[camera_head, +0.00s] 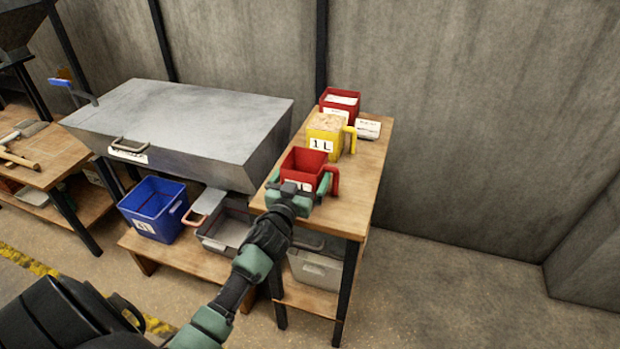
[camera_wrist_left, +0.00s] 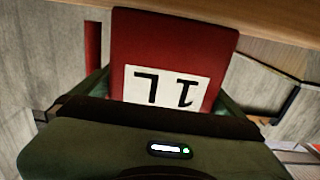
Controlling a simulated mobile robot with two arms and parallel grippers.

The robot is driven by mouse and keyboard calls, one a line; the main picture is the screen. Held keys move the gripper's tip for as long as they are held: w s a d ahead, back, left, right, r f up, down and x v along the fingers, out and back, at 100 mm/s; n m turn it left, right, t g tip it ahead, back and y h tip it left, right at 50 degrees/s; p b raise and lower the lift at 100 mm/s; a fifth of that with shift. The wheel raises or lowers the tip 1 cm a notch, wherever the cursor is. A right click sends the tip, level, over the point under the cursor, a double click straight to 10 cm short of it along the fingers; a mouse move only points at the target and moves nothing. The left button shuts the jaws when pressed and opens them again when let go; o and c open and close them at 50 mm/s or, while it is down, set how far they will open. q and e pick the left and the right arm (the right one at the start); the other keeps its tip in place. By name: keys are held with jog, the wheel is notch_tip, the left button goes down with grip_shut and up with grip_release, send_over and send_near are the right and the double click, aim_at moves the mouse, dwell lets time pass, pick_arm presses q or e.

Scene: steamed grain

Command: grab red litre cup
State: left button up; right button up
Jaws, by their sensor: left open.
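The red litre cup (camera_head: 303,165) stands upright on the front part of the small wooden table. Its handle (camera_head: 334,180) is on the right side. In the left wrist view the red cup (camera_wrist_left: 172,50) fills the upper middle, with its white 1L label upside down. My left gripper (camera_head: 300,190) is open at the cup's front, with its green fingers on either side of the cup. Whether the fingers touch the cup cannot be told. My right gripper is not in view.
A yellow 1L cup (camera_head: 325,135) filled with grain stands behind the red cup. Another red container (camera_head: 340,104) stands at the back beside a white card (camera_head: 367,129). A large metal bin (camera_head: 180,125) is left of the table (camera_head: 355,205). A blue crate (camera_head: 155,209) sits below it.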

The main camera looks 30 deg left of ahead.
pick_arm(q)
jog(key=shift+x, duration=1.2)
jog(key=shift+d, duration=0.1)
jog(key=c, duration=1.2)
jog(key=shift+r, duration=0.15)
